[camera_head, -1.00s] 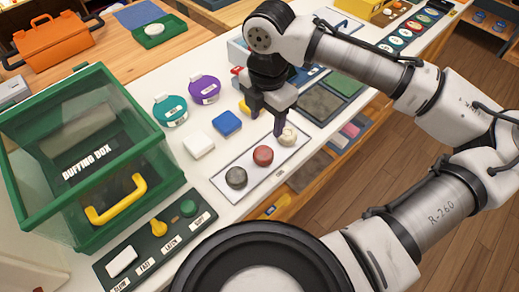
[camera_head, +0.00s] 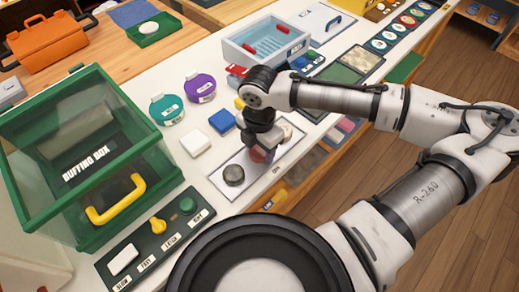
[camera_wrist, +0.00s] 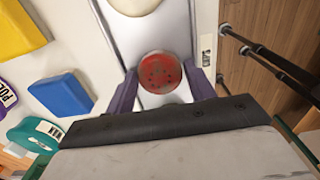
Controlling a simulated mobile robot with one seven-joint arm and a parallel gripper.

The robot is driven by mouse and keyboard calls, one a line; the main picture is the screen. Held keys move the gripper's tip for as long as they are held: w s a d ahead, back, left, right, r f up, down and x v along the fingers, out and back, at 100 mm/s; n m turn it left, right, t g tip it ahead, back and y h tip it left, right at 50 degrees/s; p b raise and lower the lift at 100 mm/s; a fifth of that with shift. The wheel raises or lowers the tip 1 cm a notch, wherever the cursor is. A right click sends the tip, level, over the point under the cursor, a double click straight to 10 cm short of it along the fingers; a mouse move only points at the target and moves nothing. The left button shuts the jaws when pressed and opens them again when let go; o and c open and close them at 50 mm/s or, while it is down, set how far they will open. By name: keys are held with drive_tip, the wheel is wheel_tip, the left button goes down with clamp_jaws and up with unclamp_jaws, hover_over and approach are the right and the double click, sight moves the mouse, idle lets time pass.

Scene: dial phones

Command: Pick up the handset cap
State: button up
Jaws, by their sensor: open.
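The handset cap appears to be the red round piece with small dark holes (camera_wrist: 160,72); it lies on a pale tray strip (camera_head: 215,186). In the head view the red cap (camera_head: 257,155) is partly hidden by my gripper. My gripper (camera_wrist: 160,70) is open, with one purple finger on each side of the red cap, pointing down over it. I cannot tell whether the fingers touch it. A dark grey round piece (camera_head: 233,175) and a cream round piece (camera_head: 285,132) lie on either side along the same strip.
A white block (camera_head: 195,143), a blue block (camera_head: 222,121) and teal (camera_head: 167,109) and purple (camera_head: 200,88) round containers are close by. A green buffing box (camera_head: 85,160) stands at left. The counter's front edge drops to drawers and floor at right.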

sight(260, 150)
drive_tip(key=shift+c, duration=0.3)
drive_tip(key=c, duration=0.6)
drive_tip(key=shift+o, duration=0.2)
wheel_tip(260, 150, up, 18)
drive_tip(key=b, duration=0.2)
drive_tip(key=shift+r+b, duration=0.25)
drive_tip(key=shift+b, duration=0.05)
